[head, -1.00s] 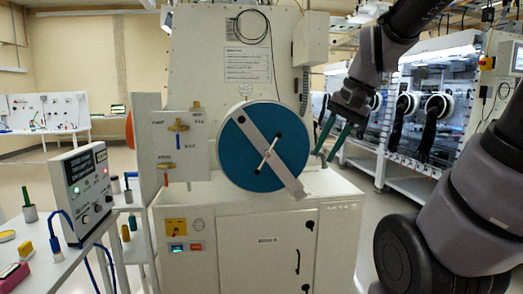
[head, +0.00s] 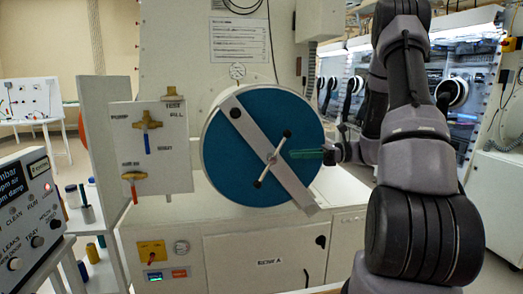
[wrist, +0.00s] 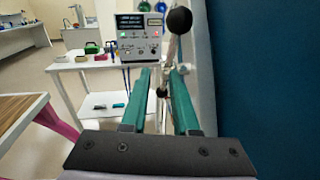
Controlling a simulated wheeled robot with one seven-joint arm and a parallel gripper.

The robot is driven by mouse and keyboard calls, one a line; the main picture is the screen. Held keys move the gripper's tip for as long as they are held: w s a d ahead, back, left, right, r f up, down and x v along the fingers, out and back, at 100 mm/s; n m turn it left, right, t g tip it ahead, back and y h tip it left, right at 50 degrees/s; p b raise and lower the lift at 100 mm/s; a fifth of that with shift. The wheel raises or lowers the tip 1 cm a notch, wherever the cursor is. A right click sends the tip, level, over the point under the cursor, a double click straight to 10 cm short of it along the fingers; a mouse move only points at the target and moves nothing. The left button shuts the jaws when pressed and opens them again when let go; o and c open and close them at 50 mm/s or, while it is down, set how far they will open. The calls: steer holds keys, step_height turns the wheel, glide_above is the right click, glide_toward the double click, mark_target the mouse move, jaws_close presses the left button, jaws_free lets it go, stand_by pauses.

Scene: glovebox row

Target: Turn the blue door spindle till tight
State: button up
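The round blue door (head: 235,150) stands shut-looking on the white chamber, with a pale diagonal bar (head: 302,194) across it. The spindle (head: 271,158) sits at the middle of the bar, with a thin cross handle slanting from upper right to lower left and dark knobs at its ends. My gripper (head: 294,154) reaches in from the right, its green fingers just right of the spindle. In the wrist view my gripper (wrist: 162,74) is open, and the spindle handle (wrist: 171,55) with its black knob shows at and between the fingertips. I cannot tell whether they touch it.
A valve panel (head: 152,160) with brass and red handles stands left of the door. A control box (head: 28,205) stands at the lower left. A cabinet (head: 262,255) lies below the door. Gloveboxes (head: 470,95) line the right.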

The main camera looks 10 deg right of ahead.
mark_target(266, 168)
steer(key=shift+m+t, duration=0.3)
steer(key=shift+t, duration=0.1)
steer(key=w+a, duration=0.1)
steer(key=a, duration=0.2)
steer(key=w+a, duration=0.1)
steer(key=a, duration=0.2)
steer(key=w+a, duration=0.1)
steer(key=a, duration=0.3)
steer(key=shift+a+f, duration=0.1)
steer(key=shift+f, duration=0.15)
jaws_close()
stand_by(0.8)
